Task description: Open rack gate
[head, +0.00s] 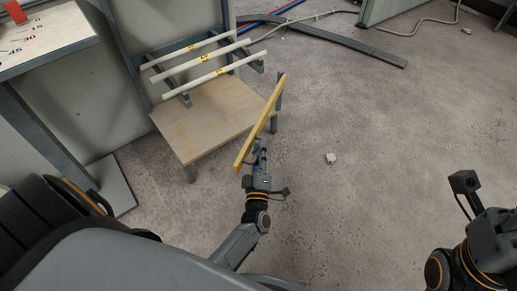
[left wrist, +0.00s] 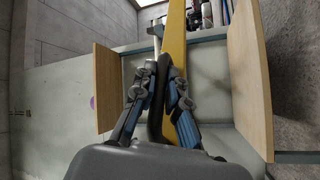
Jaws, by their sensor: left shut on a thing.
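The rack gate is a long yellow bar (head: 260,125) that slants over the right side of the low rack in the head view. Its far end is by a grey post (head: 279,97). In the left wrist view the yellow bar (left wrist: 175,45) runs upward just beyond my fingers. My left gripper (head: 262,156) is at the bar's near part. In the left wrist view its blue-padded fingers (left wrist: 160,100) are closed around a dark part beside the bar, which looks like its handle. My right arm is at the lower right, its fingertips not visible.
The rack holds three pale conduits (head: 205,70) with yellow labels above a bare wooden shelf (head: 205,120). A worktable (head: 45,45) stands at the left. Grey ducting (head: 350,48) lies at the back.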

